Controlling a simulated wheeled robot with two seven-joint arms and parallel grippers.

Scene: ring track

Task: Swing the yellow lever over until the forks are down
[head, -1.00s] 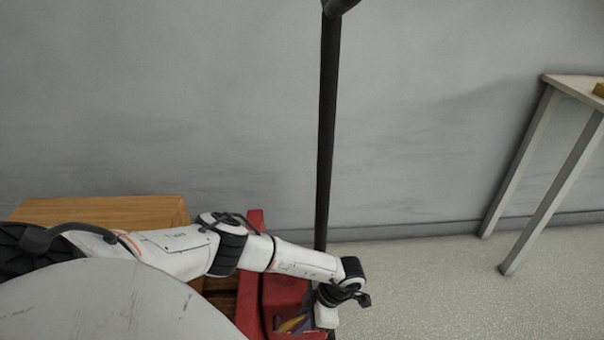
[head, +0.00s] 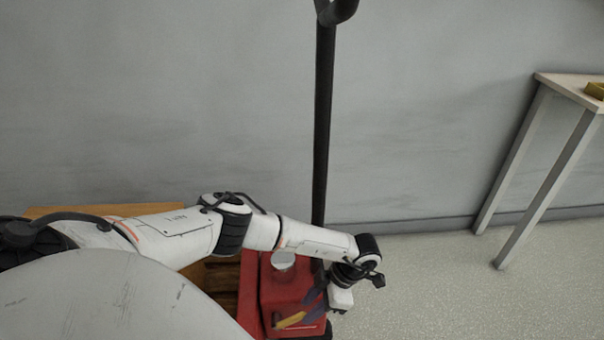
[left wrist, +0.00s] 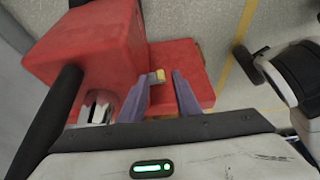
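The yellow lever (head: 291,320) sticks out at the red pallet truck body (head: 281,290), low in the head view. Its yellow tip (left wrist: 158,76) shows in the left wrist view, near the left-hand finger and between the two fingers. My left gripper (head: 309,308) is open over the red housing, its grey-purple fingers on either side of the lever. The fingers (left wrist: 162,92) are clearly apart in the wrist view; I cannot tell whether one touches the lever. The forks are hidden under the wooden load and my arm. My right gripper is not in view.
The truck's black handle pole (head: 323,130) rises close beside my left wrist. A wooden load (head: 222,285) lies behind my arm, and a grey wall stands beyond. A pale table (head: 570,82) is at the right. The speckled floor (head: 430,280) between is clear.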

